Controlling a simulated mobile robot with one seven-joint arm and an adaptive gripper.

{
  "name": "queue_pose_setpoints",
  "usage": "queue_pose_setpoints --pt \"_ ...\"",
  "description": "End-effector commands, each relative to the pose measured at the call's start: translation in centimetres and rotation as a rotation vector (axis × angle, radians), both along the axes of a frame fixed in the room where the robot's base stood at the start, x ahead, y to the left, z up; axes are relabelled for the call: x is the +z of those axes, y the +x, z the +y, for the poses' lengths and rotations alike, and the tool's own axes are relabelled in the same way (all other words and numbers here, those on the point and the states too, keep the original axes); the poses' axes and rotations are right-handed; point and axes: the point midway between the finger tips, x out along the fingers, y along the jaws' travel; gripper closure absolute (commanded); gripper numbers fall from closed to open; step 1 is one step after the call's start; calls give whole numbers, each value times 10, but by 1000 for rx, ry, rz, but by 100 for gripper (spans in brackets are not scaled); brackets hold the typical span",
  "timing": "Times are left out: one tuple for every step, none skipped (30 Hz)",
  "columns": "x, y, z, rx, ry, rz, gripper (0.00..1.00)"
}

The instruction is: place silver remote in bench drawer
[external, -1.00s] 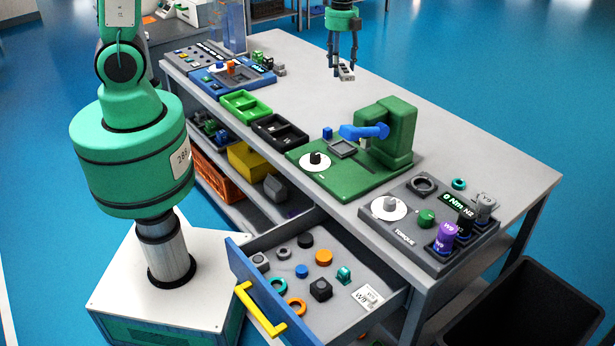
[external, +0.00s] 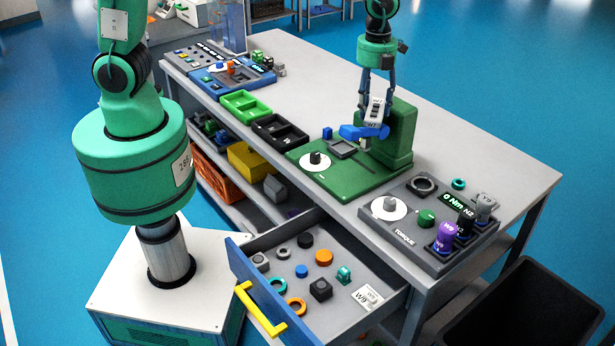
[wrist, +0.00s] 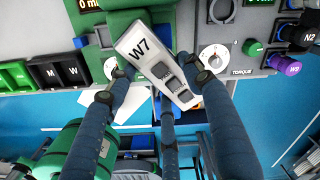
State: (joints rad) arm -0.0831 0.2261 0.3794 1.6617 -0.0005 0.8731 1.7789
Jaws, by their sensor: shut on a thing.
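The silver remote (external: 376,110) is a light grey block with dark buttons. In the wrist view the remote (wrist: 150,58) is marked W7 and sits between the fingers. My gripper (external: 374,108) is shut on it and holds it in the air in front of the green test stand. The gripper's fingers also show in the wrist view (wrist: 160,80). The bench drawer (external: 262,252) is pulled open at the front of the bench, below and left of my gripper. It holds several small round parts and a white W8 piece (external: 367,297).
The green test stand (external: 400,140) with a blue lever (external: 352,132) is right by my gripper. The grey torque panel (external: 408,230) stands on the bench above the drawer's right side. A black bin (external: 530,300) is at the lower right. Green (external: 245,104) and black (external: 279,131) trays lie left.

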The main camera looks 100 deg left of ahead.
Motion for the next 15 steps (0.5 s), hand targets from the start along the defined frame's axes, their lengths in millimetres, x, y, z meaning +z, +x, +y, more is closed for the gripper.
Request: queue_pose_setpoints --pt "-1 3 -15 -24 0 0 78" --pt "-1 4 -23 -37 0 0 78" --pt "-1 5 -34 -54 0 0 78" --pt "-1 6 -42 -67 0 0 78" --pt "-1 7 -50 -80 0 0 78" --pt "-1 8 -61 -98 0 0 78" --pt "-1 9 -70 -112 0 0 78" --pt "-1 10 -79 -126 0 0 78" --pt "-1 10 -92 -146 0 0 78" --pt "-1 11 -101 -160 0 -1 78" --pt "-1 11 -110 -175 0 -1 78" --pt "-1 11 -123 -195 0 -1 78" --pt "-1 11 -133 -210 0 -1 78" --pt "-1 11 -142 -225 0 -1 78" --pt "-1 10 -156 -246 0 -1 78"
